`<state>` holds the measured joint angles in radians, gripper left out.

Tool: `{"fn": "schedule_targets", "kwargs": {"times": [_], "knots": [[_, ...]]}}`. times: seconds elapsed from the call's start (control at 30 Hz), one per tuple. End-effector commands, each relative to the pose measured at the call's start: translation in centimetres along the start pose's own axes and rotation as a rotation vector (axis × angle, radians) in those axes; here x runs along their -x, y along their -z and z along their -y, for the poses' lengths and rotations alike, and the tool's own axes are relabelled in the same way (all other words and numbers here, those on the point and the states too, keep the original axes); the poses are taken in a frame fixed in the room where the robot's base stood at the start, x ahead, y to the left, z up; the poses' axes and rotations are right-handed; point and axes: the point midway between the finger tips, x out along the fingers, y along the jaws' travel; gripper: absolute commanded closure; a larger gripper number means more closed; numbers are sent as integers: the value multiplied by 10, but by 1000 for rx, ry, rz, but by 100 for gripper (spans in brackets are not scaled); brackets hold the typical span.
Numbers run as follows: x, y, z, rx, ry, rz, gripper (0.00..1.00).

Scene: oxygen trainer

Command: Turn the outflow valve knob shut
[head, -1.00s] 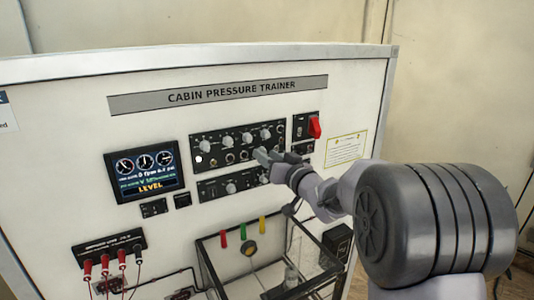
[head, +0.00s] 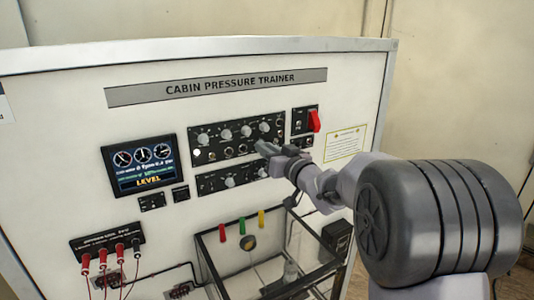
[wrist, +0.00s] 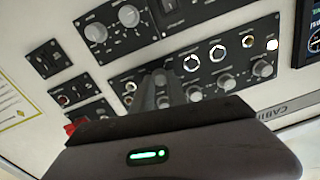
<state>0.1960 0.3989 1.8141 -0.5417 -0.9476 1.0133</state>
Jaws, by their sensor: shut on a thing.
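The outflow valve knob is on the black control panel (head: 213,152) of the cabin pressure trainer. Its label is too small to read. My gripper (head: 266,149) reaches in from the right to the lower right part of this panel. In the wrist view, my gripper (wrist: 164,75) has its two fingers close together against the panel, which appears upside down. Several other grey knobs stay uncovered, such as one upper-row knob (head: 226,134).
A lower panel (head: 212,184) with round knobs sits just below. A lit display (head: 140,165) reads LEVEL. A clear box (head: 222,262) with a dark frame juts out below.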

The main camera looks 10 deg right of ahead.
Motion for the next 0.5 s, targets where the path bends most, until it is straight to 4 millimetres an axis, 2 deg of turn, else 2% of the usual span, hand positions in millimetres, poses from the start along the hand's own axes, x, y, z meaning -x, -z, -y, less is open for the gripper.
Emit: {"fn": "schedule_targets", "kwargs": {"times": [0.5], "knots": [[0, -3, -1, 465, -4, 14, 100]]}}
